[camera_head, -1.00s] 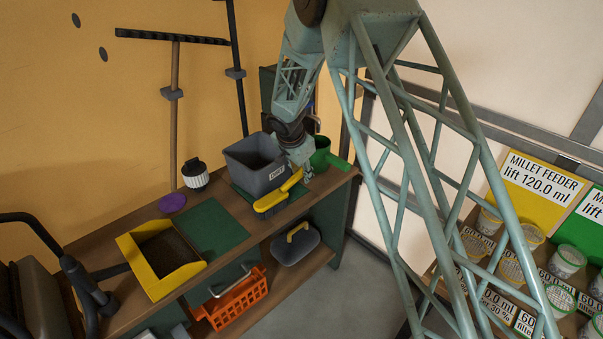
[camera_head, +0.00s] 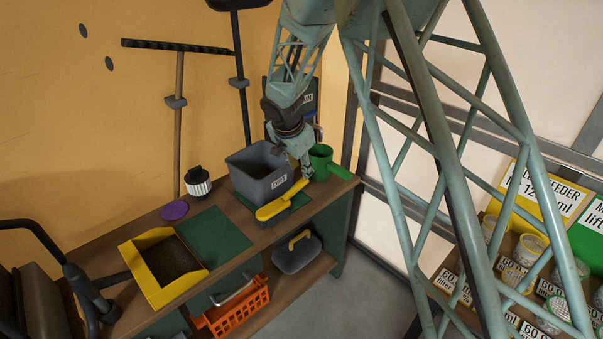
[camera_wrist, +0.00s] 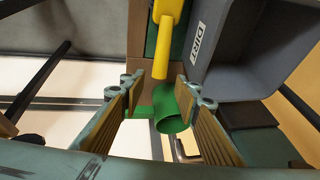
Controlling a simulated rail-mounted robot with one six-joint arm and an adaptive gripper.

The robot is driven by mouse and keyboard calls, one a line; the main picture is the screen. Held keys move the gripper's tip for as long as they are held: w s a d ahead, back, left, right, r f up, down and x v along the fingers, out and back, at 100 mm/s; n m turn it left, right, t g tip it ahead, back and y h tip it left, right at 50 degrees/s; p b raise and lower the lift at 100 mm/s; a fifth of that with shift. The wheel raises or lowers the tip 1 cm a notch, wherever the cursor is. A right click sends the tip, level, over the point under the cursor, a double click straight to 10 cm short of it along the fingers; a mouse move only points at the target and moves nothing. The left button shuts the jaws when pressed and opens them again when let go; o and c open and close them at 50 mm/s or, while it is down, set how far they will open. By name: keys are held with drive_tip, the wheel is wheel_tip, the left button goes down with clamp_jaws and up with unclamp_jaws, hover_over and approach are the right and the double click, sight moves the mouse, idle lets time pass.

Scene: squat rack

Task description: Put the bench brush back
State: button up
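The bench brush (camera_head: 273,209), yellow with a long handle, lies on a dark green mat (camera_head: 298,201) on the bench top, in front of the grey bin marked DIRT (camera_head: 262,186). Its handle points right, towards my gripper (camera_head: 307,174). In the wrist view the yellow handle (camera_wrist: 164,58) comes down from the top, its end near the gap between my fingertips. My gripper (camera_wrist: 160,88) is open there, its two padded fingers well apart and not touching the handle. The bristles are hidden.
A green cup-like container (camera_head: 321,158) stands close behind my gripper. A yellow tray with dark filling (camera_head: 155,290) and a second green mat (camera_head: 213,236) lie to the left. An orange basket (camera_head: 238,308) and a grey dustpan-like item (camera_head: 296,255) sit below.

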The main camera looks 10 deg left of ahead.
drive_tip(key=shift+v, duration=1.1)
